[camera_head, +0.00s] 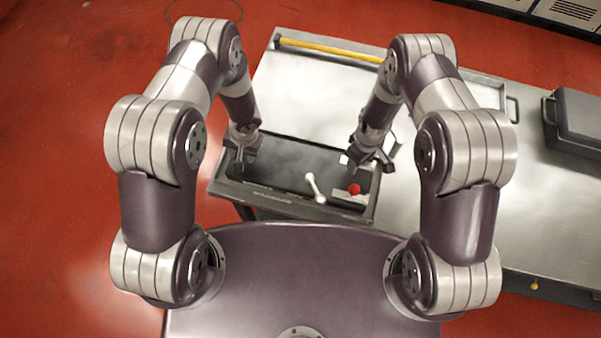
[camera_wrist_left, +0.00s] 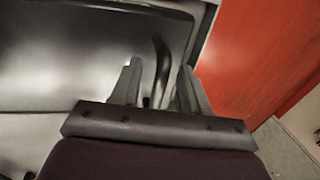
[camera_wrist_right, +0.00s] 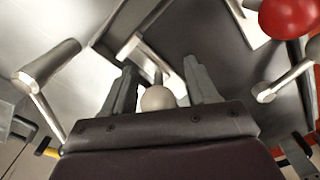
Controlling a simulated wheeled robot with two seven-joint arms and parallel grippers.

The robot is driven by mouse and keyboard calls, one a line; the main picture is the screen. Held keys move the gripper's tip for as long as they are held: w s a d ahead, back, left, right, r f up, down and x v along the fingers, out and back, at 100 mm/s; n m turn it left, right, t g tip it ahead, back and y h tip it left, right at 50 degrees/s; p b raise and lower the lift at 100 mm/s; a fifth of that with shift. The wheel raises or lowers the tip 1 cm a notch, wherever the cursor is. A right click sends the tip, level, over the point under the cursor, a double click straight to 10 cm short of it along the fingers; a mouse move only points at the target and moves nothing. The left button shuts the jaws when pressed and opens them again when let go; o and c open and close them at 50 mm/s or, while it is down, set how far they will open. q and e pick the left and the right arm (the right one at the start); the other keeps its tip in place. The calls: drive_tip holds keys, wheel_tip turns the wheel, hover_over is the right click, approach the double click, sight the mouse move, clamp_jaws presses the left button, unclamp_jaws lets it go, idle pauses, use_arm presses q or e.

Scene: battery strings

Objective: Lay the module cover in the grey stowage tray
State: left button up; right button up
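A dark grey, shallow tray-like box (camera_head: 262,196) with a raised rim stands at the table's front left. I cannot tell whether its dark inner panel is the module cover or the stowage tray's floor. My left gripper (camera_head: 243,158) is over its left end. In the left wrist view its fingers (camera_wrist_left: 158,88) stand apart, with a dark curved bar (camera_wrist_left: 161,62) between or just beyond them. My right gripper (camera_head: 366,158) is over its right end. In the right wrist view its fingers (camera_wrist_right: 162,85) stand apart around or above a pale round knob (camera_wrist_right: 158,99); contact is unclear.
A pale lever (camera_head: 316,188) and a red knob (camera_head: 355,189) sit at the box's right part, close to my right gripper. A closed dark grey case (camera_head: 585,118) stands at the far right. A yellow bar (camera_head: 325,48) lines the back.

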use_arm(q)
drive_tip(key=shift+w+r, duration=0.15)
drive_tip(key=shift+r, duration=0.25)
use_arm(e)
drive_tip(key=shift+r, duration=0.2)
use_arm(q)
wheel_tip(320, 180, up, 11)
drive_tip(key=d, duration=0.2)
drive_tip(key=shift+s, duration=0.35)
use_arm(e)
wheel_tip(320, 180, up, 12)
drive_tip(key=shift+f, duration=0.2)
use_arm(q)
drive_tip(key=shift+d, duration=0.15)
